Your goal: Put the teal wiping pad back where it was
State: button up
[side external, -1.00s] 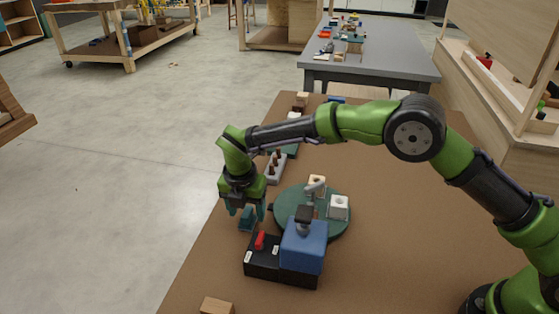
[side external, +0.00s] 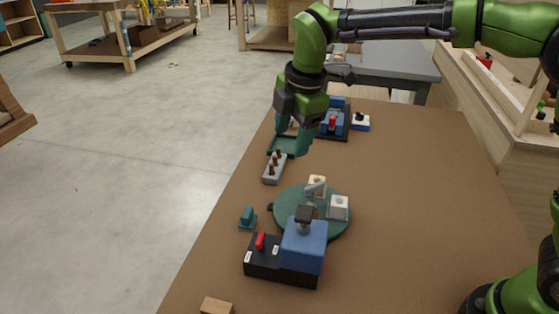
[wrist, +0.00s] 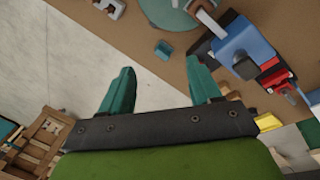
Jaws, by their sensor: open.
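The teal wiping pad (side external: 247,217) is a small block standing on the brown table near its left edge, just left of the round green turntable (side external: 284,208). In the wrist view the pad (wrist: 163,49) lies beyond my fingertips, with clear table around it. My gripper (side external: 293,138) is raised above the table, farther back than the pad and well apart from it. Its two teal fingers (wrist: 161,82) are spread with nothing between them.
A black base with a red switch (side external: 260,241) and blue block (side external: 303,245) stands in front of the turntable. The table's right side is clear.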

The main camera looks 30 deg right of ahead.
jog(key=s+d+r+m+t+y, duration=0.1)
jog(key=s+d+r+m, duration=0.1)
jog(key=s+d+m, duration=0.3)
jog(key=s+d+r+m+t, duration=0.1)
jog(key=s+d+r+m, duration=0.2)
jog(key=s+d+m, duration=0.15)
jog(key=s+d+f+m+t, duration=0.1)
jog(key=s+d+f+m, duration=0.1)
jog(key=s+m, duration=0.4)
jog(key=s+d+f+m+t, duration=0.1)
jog(key=s+d+f+m, duration=0.1)
jog(key=s+m, duration=0.3)
jog(key=shift+s+d+m+t+y, duration=0.3)
jog(key=shift+s+d+m+t, duration=0.1)
jog(key=shift+d+m, duration=0.45)
jog(key=shift+a+r, duration=0.1)
jog(key=shift+c, duration=0.2)
